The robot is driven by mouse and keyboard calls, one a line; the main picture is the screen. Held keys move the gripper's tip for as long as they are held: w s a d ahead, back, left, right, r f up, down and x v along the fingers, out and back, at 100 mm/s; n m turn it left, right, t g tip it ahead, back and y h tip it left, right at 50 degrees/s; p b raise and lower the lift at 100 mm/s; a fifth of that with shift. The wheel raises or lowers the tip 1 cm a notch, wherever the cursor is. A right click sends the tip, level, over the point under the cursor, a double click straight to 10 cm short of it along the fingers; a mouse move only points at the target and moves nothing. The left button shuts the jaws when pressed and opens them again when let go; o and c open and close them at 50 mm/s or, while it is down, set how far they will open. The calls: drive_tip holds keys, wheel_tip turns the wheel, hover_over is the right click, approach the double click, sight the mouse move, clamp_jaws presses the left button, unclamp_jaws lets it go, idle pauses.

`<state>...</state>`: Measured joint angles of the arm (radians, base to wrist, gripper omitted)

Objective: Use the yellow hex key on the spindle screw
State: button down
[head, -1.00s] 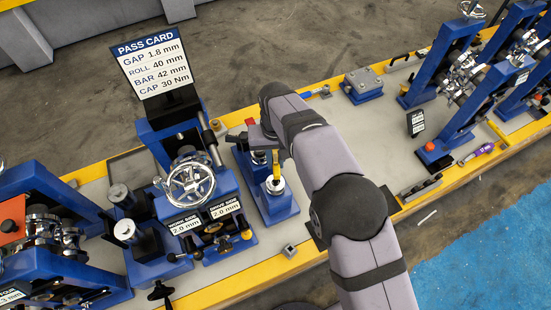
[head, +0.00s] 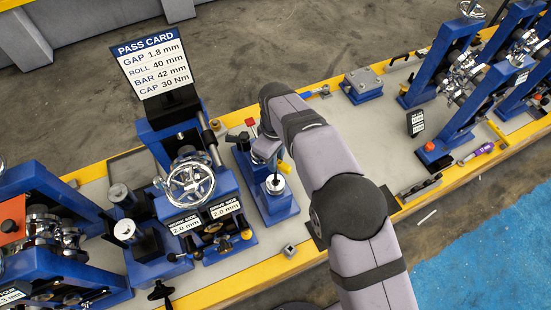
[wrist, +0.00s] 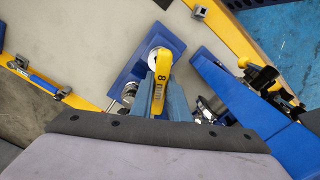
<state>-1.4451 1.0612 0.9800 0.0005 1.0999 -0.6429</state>
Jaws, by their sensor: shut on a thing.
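The yellow hex key (wrist: 162,68), marked 8 mm, is between the two blue-grey fingers of my gripper (wrist: 159,98) in the wrist view. My gripper is shut on it. In the head view a bit of the yellow key (head: 286,168) shows beside my gripper (head: 272,158), above the blue stand (head: 279,209). The stand's silver round post (head: 274,184) has a bare top in the head view. The key's lower end is hidden. I cannot tell which part is the spindle screw; the roll stand with the handwheel (head: 190,184) stands left of my gripper.
A pass card (head: 152,62) stands behind the roll stand. Yellow-and-black knobs (wrist: 273,85) stick out at the right in the wrist view. A blue-handled tool (wrist: 36,78) lies at the left. Other blue stands (head: 455,95) are at the far right.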

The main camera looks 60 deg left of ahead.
drive_tip(key=shift+m, duration=0.3)
drive_tip(key=shift+r, duration=0.2)
drive_tip(key=shift+r+p, duration=0.7)
drive_tip(key=shift+r, duration=0.2)
idle(0.4)
